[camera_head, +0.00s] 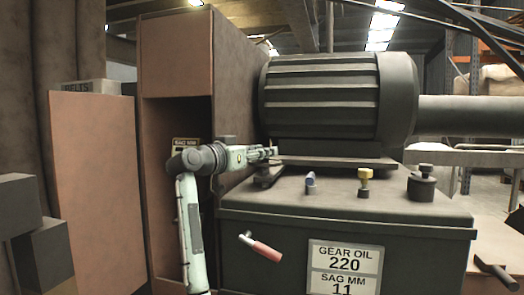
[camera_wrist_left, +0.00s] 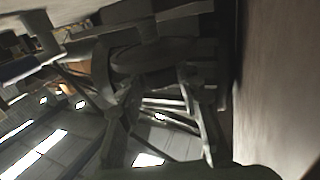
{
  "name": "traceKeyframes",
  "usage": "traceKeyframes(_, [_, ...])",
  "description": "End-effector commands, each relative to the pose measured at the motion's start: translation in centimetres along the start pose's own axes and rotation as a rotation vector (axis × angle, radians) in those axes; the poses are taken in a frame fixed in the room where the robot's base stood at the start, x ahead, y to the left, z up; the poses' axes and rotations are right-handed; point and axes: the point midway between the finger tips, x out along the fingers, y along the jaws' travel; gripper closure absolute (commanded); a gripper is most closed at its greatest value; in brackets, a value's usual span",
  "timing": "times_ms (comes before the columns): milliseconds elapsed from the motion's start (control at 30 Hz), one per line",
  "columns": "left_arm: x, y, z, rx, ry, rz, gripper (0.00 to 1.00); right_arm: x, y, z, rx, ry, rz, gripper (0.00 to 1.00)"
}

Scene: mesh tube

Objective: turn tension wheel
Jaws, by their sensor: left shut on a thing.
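My left arm rises from the bottom in the head view, and its gripper (camera_head: 268,153) points right at the end of the motor's base plate. The left gripper is shut on a dark round part, which looks like the tension wheel. In the left wrist view the dark wheel (camera_wrist_left: 165,55) lies between and just beyond the two fingers of the gripper (camera_wrist_left: 150,80). In the head view the gripper and the plate hide most of the wheel, so its turn angle cannot be told. My right gripper is not in view.
A large ribbed motor (camera_head: 325,100) sits above a dark gearbox (camera_head: 260,225) with a red-handled lever (camera_head: 262,248). A blue cap (camera_head: 310,182), a yellow cap (camera_head: 365,180) and a black knob (camera_head: 422,185) stand on top. A brown cabinet (camera_head: 172,60) is close to the left arm.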

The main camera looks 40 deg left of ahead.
Motion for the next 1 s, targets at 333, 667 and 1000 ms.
traceKeyframes(333, [0.05, -0.06, 0.14, -0.002, -0.003, 0.042, 0.95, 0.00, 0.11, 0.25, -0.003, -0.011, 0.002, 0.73])
traceKeyframes(667, [0.09, -0.04, 0.17, -0.003, -0.003, 0.041, 0.58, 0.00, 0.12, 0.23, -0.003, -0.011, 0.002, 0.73])
traceKeyframes(1000, [0.07, -0.03, 0.08, -0.002, -0.002, 0.041, 0.44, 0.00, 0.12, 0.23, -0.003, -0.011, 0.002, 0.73])
